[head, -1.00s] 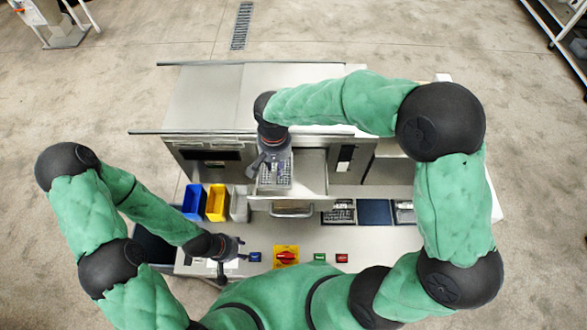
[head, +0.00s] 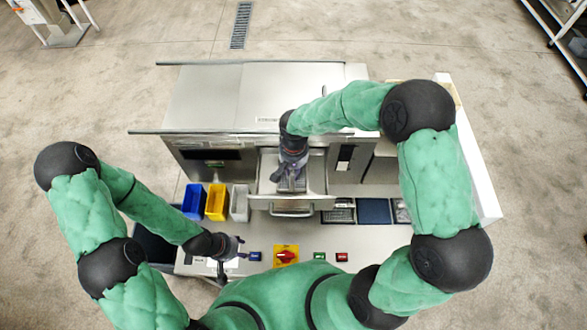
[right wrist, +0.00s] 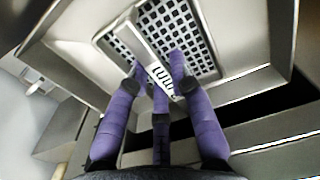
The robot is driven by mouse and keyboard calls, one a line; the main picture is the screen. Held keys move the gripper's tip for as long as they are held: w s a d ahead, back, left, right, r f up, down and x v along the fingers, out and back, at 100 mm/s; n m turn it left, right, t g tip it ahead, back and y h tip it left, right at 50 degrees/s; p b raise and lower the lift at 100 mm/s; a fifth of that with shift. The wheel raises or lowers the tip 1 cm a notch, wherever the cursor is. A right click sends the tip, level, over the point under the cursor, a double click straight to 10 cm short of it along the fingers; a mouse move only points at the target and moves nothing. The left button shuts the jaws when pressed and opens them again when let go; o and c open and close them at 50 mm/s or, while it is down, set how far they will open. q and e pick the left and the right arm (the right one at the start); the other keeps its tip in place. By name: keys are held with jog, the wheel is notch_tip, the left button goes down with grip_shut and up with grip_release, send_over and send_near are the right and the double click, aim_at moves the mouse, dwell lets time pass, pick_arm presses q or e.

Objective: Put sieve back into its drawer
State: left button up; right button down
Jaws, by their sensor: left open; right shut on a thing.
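The drawer (head: 316,185) stands pulled out from the steel machine, its front with a bar handle facing me. The sieve is a grid plate (right wrist: 205,30) with a pale slotted grip bar (right wrist: 138,45). My right gripper (head: 280,180) points down over the drawer. Its purple fingers (right wrist: 163,85) are shut on the sieve's bar in the right wrist view. The grid lies between the drawer's walls there; I cannot tell whether it touches the bottom. In the head view the gripper hides part of the sieve (head: 298,184). My left gripper (head: 240,247) is open and empty at the lower left.
Blue (head: 193,201), yellow (head: 217,202) and grey (head: 240,203) bins stand left of the drawer. Dark trays (head: 374,211) lie to its right. A red switch on a yellow plate (head: 286,255) and small buttons sit on the front panel. The machine's top (head: 215,95) is clear.

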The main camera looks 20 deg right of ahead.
jog(key=shift+f, duration=0.15)
jog(key=c, duration=1.1)
grip_release()
notch_tip(320, 180, up, 12)
jog(key=shift+r, duration=0.2)
